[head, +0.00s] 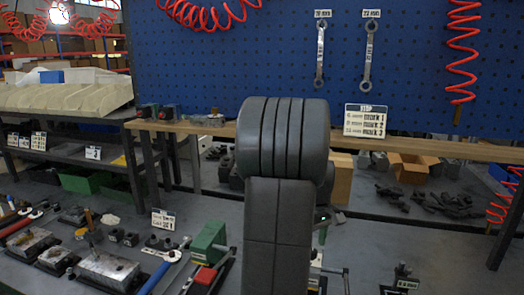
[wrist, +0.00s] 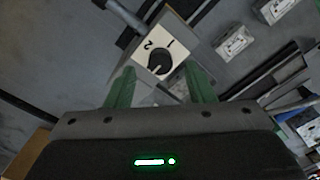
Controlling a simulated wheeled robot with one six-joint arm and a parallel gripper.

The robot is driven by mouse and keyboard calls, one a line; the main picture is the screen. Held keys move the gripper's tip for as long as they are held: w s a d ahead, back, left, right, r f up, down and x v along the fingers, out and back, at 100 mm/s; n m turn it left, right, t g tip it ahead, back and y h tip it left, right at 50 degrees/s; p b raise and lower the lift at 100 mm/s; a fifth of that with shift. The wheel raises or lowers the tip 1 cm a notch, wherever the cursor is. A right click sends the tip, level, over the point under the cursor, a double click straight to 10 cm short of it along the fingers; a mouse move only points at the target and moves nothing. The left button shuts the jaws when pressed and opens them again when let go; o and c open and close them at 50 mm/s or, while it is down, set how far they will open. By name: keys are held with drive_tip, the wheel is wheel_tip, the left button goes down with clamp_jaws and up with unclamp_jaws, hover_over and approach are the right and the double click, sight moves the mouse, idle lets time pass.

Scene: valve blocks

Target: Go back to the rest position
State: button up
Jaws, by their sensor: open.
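In the wrist view my gripper (wrist: 160,90) shows two green fingers that stand apart, with nothing held between them. Beyond the fingertips is a valve block with a white face (wrist: 156,48), the marks 1 and 2, and a round black knob (wrist: 160,63). The block looks apart from the fingers, though the depth of the gap is hard to tell. In the head view my dark grey arm fills the middle and hides the gripper and part of the bench.
In the head view a grey bench holds metal blocks (head: 108,268), a green block (head: 209,243) and a blue-handled tool (head: 158,274) at left. A blue pegboard (head: 420,60) with two wrenches stands behind. Cardboard boxes (head: 412,166) and dark parts lie under the wooden shelf at right.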

wheel_tip(320, 180, up, 11)
wheel_tip(320, 180, down, 14)
drive_tip(key=shift+f, duration=0.1)
drive_tip(key=shift+r+m, duration=0.2)
drive_tip(key=shift+m, duration=1.1)
drive_tip(key=m, duration=0.6)
drive_tip(key=shift+b, duration=0.4)
drive_tip(key=m, duration=0.5)
drive_tip(key=shift+b, duration=0.4)
drive_tip(key=shift+m+b, duration=0.45)
drive_tip(key=shift+m, duration=1.85)
drive_tip(key=shift+r, duration=0.1)
